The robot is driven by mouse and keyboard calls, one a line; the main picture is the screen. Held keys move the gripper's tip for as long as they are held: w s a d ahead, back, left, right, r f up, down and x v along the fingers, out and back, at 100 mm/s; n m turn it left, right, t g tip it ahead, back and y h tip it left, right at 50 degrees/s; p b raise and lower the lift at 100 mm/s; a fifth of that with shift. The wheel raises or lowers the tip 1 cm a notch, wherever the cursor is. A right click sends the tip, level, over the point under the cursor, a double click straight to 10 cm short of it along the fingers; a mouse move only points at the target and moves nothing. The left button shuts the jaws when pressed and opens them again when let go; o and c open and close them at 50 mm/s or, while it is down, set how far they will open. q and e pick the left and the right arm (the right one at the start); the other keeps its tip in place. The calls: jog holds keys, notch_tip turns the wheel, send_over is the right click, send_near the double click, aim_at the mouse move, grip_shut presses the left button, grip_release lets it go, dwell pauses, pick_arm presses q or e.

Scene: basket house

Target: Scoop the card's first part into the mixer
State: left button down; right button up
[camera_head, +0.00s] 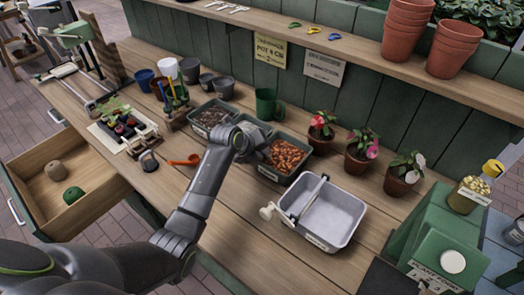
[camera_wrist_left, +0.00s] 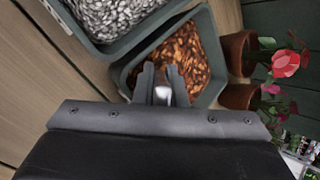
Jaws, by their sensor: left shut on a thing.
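My left gripper (camera_head: 262,153) is at the tray of orange-brown chips (camera_head: 288,156), over its left side. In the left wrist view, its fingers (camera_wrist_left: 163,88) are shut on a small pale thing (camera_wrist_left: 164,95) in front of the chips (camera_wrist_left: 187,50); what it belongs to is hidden. A tray of grey bits (camera_head: 211,115) stands to the left and shows pale grey in the wrist view (camera_wrist_left: 118,14). The mixer, a pale open basin with a bar and crank (camera_head: 338,215), stands to the right. A yellow card (camera_head: 270,53) and a white card (camera_head: 324,68) hang behind; their small print is unreadable.
An orange scoop (camera_head: 187,160) lies on the bench, left of my arm. A green mug (camera_head: 266,104) stands behind the trays. Potted flowers (camera_head: 361,154) stand behind the mixer. A green machine (camera_head: 440,245) is at right. An open drawer (camera_head: 75,178) juts out at left.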

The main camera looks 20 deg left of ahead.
pick_arm(q)
jog(key=shift+h, duration=0.3)
jog(key=shift+a+r+p, duration=0.2)
jog(key=shift+r+p, duration=2.6)
jog(key=shift+r, duration=1.05)
jog(key=shift+s+r+t+p, duration=0.1)
jog(key=shift+r+t+p, duration=0.2)
jog(key=shift+r+p, duration=0.7)
jog(key=shift+r+b, duration=0.2)
jog(key=shift+b, duration=0.1)
